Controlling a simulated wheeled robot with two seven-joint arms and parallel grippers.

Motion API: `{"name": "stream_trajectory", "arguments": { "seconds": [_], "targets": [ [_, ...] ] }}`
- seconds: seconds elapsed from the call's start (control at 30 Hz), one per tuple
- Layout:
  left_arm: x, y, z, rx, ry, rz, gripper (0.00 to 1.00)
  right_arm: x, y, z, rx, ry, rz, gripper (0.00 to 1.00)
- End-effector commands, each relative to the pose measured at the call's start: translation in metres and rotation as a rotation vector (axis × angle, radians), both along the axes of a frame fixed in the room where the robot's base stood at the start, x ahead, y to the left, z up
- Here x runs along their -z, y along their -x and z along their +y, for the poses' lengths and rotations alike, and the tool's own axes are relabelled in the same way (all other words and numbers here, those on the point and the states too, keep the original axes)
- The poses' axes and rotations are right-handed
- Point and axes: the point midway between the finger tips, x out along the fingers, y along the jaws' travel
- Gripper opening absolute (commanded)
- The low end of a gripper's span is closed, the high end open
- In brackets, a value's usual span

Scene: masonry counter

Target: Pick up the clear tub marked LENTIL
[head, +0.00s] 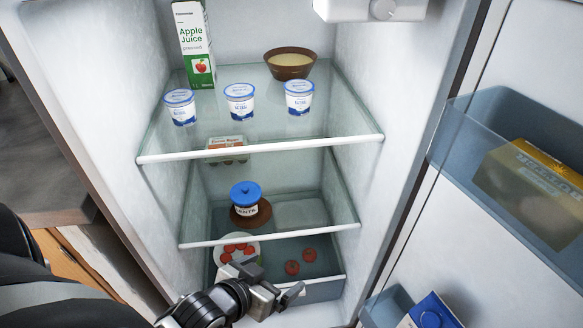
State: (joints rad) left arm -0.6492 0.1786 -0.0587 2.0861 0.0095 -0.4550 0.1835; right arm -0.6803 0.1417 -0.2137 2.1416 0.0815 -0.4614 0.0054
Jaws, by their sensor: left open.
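The clear tub (246,207) has a blue knobbed lid and a pale label with dark letters, only partly legible. It stands upright on the middle glass shelf of the open fridge, with a round brown shape around its base. My left gripper (270,284) is open and empty, in front of the lower part of the fridge. It is below and nearer than the tub, apart from it, and partly covers the view of the bottom level. My right gripper is not in view.
The upper shelf (262,148) holds a juice carton (194,45), a brown bowl (291,63) and several yogurt cups. An egg carton (227,148) sits below it. A plate of red pieces (238,246) and tomatoes (292,267) lie lower. The open door (400,250) bounds the right side.

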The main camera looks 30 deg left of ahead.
Motion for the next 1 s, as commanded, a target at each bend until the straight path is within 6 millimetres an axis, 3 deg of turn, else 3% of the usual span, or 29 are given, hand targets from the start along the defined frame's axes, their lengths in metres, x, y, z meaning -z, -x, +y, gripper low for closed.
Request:
{"name": "stream_trajectory", "arguments": {
  "seconds": [0.03,0.1,0.2,0.3,0.7,1.0],
  "targets": [
    [0.006,-0.01,0.04,-0.078,-0.03,-0.012,0.97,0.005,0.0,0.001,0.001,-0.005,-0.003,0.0],
    [0.005,-0.02,0.088,-0.185,-0.05,-0.035,0.97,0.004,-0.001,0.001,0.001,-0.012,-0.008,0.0],
    [-0.002,-0.028,0.14,-0.299,-0.066,-0.069,0.97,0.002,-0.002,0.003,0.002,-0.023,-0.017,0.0],
    [-0.004,-0.037,0.164,-0.354,-0.069,-0.092,0.97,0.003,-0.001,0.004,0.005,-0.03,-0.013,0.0],
    [0.032,-0.104,0.188,-0.362,-0.07,-0.095,0.97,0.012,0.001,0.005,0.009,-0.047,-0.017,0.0],
    [0.044,-0.125,0.194,-0.36,-0.068,-0.094,0.97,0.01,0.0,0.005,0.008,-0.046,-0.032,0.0]
  ]
}}
